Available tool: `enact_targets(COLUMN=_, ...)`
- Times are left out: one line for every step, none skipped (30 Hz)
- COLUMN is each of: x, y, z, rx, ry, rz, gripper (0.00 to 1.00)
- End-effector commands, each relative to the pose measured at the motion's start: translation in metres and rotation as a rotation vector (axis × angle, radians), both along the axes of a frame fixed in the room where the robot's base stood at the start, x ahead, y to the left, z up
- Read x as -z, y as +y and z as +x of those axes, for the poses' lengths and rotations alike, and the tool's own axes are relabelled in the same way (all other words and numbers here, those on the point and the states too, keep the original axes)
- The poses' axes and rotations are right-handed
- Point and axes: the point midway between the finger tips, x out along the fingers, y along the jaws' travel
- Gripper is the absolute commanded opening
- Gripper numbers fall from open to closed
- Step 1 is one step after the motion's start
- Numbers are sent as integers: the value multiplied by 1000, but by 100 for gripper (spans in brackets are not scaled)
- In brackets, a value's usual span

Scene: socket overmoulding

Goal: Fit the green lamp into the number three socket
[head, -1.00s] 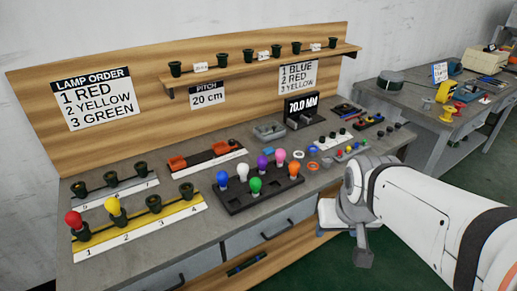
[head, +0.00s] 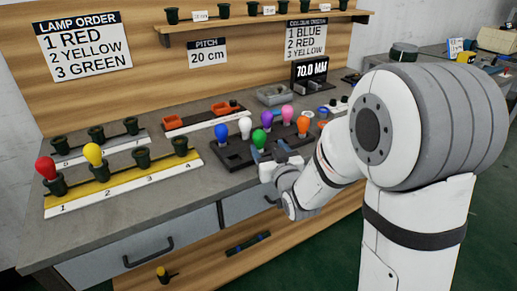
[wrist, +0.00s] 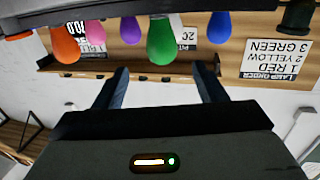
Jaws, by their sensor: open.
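The green lamp (head: 259,138) stands bulb up in the dark lamp rack (head: 232,160), among blue, white, purple, pink and orange lamps. My gripper (head: 270,156) is open and empty, low in front of the green lamp. In the wrist view, which is upside down, the green lamp (wrist: 162,42) lies beyond and between the two spread fingers (wrist: 162,78); it appears apart from them. The number three socket (head: 142,158) on the yellow strip (head: 125,178) is empty. The red lamp (head: 46,167) is in socket one and the yellow lamp (head: 92,154) in socket two.
Socket four (head: 180,146) is empty. A second strip of dark sockets (head: 96,134) lies behind. Orange parts (head: 173,122) sit behind the rack. The neighbouring blue lamp (head: 221,132) and orange lamp (head: 303,125) stand close. The lamp order sign (head: 84,48) lists green third.

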Motion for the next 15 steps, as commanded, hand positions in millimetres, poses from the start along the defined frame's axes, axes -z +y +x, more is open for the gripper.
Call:
enact_targets(x=2, y=2, z=3, rx=-3, ry=-7, rz=3, gripper=64)
enact_targets(x=1, y=4, z=6, rx=-4, ry=-10, rz=4, gripper=64)
enact_targets(x=0, y=5, z=10, rx=-5, ry=-12, rz=5, gripper=64)
enact_targets(x=0, y=7, z=13, rx=-5, ry=-12, rz=5, gripper=64)
enact_targets(x=0, y=8, z=16, rx=-5, ry=-12, rz=5, gripper=64)
enact_targets(x=0, y=10, z=20, rx=-5, ry=-12, rz=5, gripper=64)
enact_targets(x=0, y=11, z=23, rx=-5, ry=-12, rz=5, gripper=64)
enact_targets(x=1, y=13, z=26, rx=-5, ry=-12, rz=5, gripper=64)
enact_targets(x=1, y=14, z=31, rx=-6, ry=-11, rz=4, gripper=64)
enact_targets(x=2, y=16, z=34, rx=-6, ry=-10, rz=4, gripper=64)
enact_targets(x=3, y=18, z=38, rx=-6, ry=-11, rz=4, gripper=64)
enact_targets(x=4, y=21, z=44, rx=-6, ry=-11, rz=4, gripper=64)
enact_targets(x=4, y=23, z=49, rx=-6, ry=-12, rz=5, gripper=64)
enact_targets(x=5, y=25, z=53, rx=-6, ry=-10, rz=4, gripper=64)
enact_targets(x=4, y=27, z=58, rx=-5, ry=-11, rz=4, gripper=64)
